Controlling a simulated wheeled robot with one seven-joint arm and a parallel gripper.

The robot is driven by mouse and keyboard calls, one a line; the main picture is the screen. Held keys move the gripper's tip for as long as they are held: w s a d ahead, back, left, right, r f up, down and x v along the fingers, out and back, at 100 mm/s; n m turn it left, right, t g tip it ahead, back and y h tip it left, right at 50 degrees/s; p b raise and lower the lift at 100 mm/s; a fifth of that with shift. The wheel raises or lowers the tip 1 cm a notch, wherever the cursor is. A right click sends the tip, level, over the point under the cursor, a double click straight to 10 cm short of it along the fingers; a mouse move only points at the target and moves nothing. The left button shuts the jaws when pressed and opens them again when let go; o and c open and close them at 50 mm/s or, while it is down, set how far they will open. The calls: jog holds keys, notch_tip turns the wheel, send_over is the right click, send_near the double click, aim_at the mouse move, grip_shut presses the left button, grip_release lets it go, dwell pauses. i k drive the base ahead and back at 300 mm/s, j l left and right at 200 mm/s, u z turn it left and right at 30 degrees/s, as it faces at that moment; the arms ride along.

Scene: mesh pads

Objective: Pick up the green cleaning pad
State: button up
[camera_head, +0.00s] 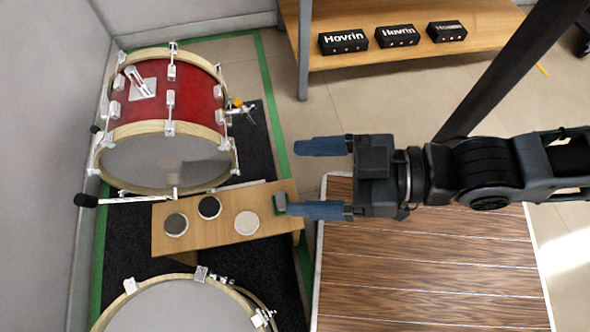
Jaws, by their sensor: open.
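The green cleaning pad (279,204) lies near the right end of a small wooden bench. It looks green at its edge with a greyish top, and my lower finger hides part of it. My gripper (295,178) reaches in from the right with its two blue fingers spread apart and nothing between them. In the picture the lower fingertip overlaps the pad; I cannot tell the height between them. The upper finger is over the floor.
The bench (225,239) also bears a grey pad (175,224), a black pad (209,207) and a whitish pad (247,222). A red drum (195,100) stands behind, another drum (180,310) in front. Black boxes (397,36) sit on a wooden shelf (400,57).

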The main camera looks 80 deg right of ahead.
aim_at(280, 199)
jog(key=k+l, duration=0.3)
jog(key=k, duration=0.2)
jog(key=k+l+u, duration=0.1)
jog(key=k+l, duration=0.2)
jog(key=k, duration=0.25)
